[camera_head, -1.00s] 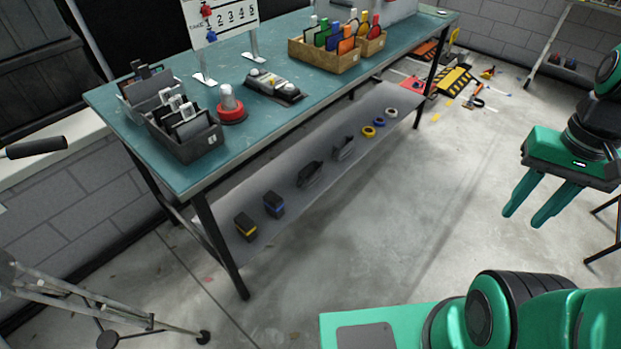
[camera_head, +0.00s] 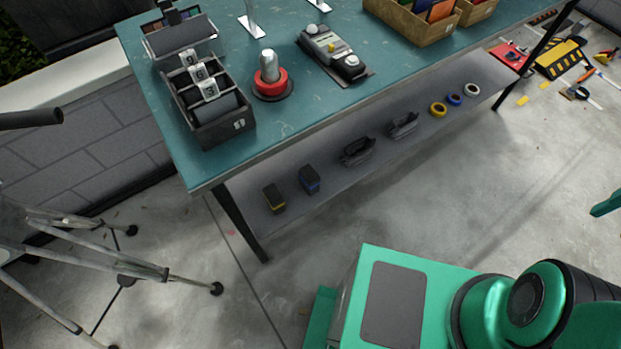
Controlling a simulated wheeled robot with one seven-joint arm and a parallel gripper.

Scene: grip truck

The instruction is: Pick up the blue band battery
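The blue band battery (camera_head: 309,179) is a small dark block with a blue band. It stands on the grey lower shelf (camera_head: 350,190) under the teal workbench. A similar battery with a yellow band (camera_head: 274,198) stands to its left, a small gap apart. Only a green tip of my gripper (camera_head: 605,204) shows at the right edge of the view, far from the batteries. The rest of it is out of the frame, so its opening is hidden.
Two dark clamp-like items (camera_head: 358,151) and several tape rolls (camera_head: 438,109) lie further right on the shelf. The workbench top (camera_head: 300,105) overhangs it. A bench leg (camera_head: 241,222) stands left of the batteries; a tripod (camera_head: 130,262) stands at left. Floor in front is clear.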

